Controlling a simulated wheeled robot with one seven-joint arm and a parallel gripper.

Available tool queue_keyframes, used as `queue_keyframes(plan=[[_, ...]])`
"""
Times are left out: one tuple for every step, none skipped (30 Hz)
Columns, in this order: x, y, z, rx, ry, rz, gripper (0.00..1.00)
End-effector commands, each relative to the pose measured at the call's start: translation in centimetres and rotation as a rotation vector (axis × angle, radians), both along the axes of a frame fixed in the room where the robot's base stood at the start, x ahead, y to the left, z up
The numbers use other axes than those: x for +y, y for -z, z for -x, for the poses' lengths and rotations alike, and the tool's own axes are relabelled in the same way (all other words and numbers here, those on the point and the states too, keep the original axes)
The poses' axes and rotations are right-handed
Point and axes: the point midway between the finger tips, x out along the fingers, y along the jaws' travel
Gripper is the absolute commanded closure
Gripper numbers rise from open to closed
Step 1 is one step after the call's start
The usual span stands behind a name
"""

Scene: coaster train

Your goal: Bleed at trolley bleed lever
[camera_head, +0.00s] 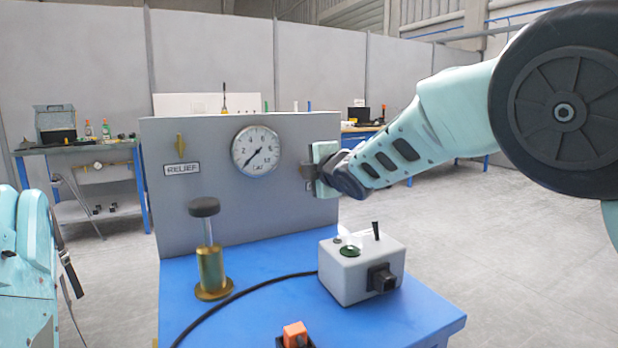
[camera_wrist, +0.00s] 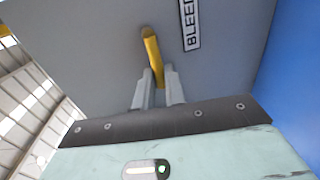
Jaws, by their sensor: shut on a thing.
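The bleed lever (camera_wrist: 151,45) is a yellow handle on the grey panel (camera_head: 215,215), beside a BLEED label (camera_wrist: 190,24) in the wrist view. My gripper (camera_wrist: 157,76) is shut on the lever's near end, with one finger on each side of it. In the head view my gripper (camera_head: 307,172) is at the panel's right side and hides the bleed lever and most of its label. The round gauge (camera_head: 256,151) on the panel has its needle pointing to the lower left.
A yellow RELIEF lever (camera_head: 180,146) hangs at the panel's left. On the blue trolley top (camera_head: 270,270) stand a brass plunger with a black knob (camera_head: 210,268) and a grey switch box (camera_head: 350,280) with a black cable. An orange-topped part (camera_head: 295,334) is at the front.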

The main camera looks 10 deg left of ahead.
Motion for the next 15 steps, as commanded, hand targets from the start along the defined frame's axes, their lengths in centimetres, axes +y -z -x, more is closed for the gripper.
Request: queue_keyframes(plan=[[0.04, 0.25, 0.04, -0.002, 0.0, 0.007, 1.0], [0.04, 0.24, 0.05, -0.003, -0.001, 0.009, 1.0], [0.04, 0.22, 0.04, -0.005, 0.0, 0.011, 1.0], [0.04, 0.21, 0.04, -0.005, -0.001, 0.013, 1.0], [0.04, 0.2, 0.04, -0.005, -0.001, 0.013, 1.0], [0.04, 0.19, 0.05, -0.006, 0.0, 0.014, 1.0], [0.04, 0.18, 0.05, -0.006, 0.0, 0.014, 1.0], [0.04, 0.18, 0.05, -0.006, 0.0, 0.014, 1.0], [0.04, 0.18, 0.05, -0.006, 0.0, 0.014, 1.0], [0.04, 0.18, 0.05, -0.006, 0.0, 0.014, 1.0], [0.05, 0.19, 0.04, -0.006, 0.0, 0.014, 1.0], [0.05, 0.19, 0.04, -0.006, -0.001, 0.014, 1.0], [0.04, 0.2, 0.04, -0.005, -0.001, 0.013, 1.0], [0.04, 0.2, 0.04, -0.005, -0.001, 0.013, 1.0], [0.04, 0.21, 0.04, -0.005, -0.001, 0.013, 0.82]])
